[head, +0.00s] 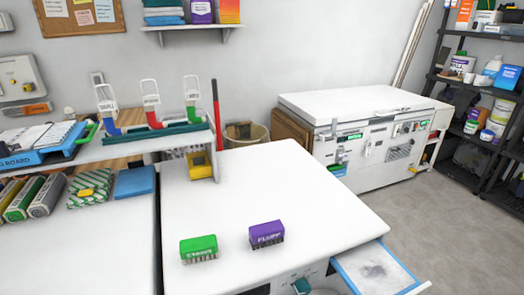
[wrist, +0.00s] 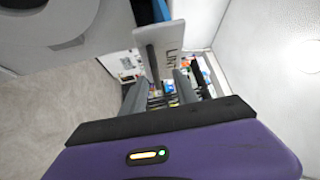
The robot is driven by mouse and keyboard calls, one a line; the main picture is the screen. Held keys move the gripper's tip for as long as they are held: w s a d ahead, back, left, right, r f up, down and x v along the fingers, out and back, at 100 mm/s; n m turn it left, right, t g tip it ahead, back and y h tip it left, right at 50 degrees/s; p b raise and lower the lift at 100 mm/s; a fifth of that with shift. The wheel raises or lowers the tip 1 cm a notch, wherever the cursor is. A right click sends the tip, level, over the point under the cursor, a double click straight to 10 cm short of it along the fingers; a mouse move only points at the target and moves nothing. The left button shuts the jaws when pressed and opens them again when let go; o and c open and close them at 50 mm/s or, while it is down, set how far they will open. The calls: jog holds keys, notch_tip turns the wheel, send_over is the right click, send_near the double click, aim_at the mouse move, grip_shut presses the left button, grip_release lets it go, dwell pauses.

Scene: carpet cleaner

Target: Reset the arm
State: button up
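My gripper (wrist: 160,88) shows in the wrist view, with its purple body along the bottom edge and two grey fingers reaching away from it. The fingers stand apart, with distant coloured items visible through the gap and nothing seen held. A pale grey plate with letters that look like "LIN" (wrist: 172,42) shows beyond the fingers; the rest of its label is hidden or cut off. I cannot tell its distance from the fingertips. The gripper and arm are not in the head view.
In the head view, a green brush (head: 199,244) and a purple brush labelled "FLUFF" (head: 266,232) stand on the white worktop (head: 250,180). A blue-rimmed drawer (head: 378,268) sticks out at front right. A white chest (head: 360,125) stands behind; carpeted floor (head: 440,215) is clear at right.

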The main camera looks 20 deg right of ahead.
jog(key=s+a+r+n+y, duration=0.5)
jog(key=a+r+n, duration=0.1)
jog(key=n, duration=0.6)
jog(key=s+a+r+n+y, duration=0.5)
jog(key=a+n, duration=0.4)
jog(key=n, duration=0.4)
jog(key=shift+r+g+y, duration=0.3)
jog(key=shift+r+y, duration=0.2)
jog(key=shift+y, duration=0.3)
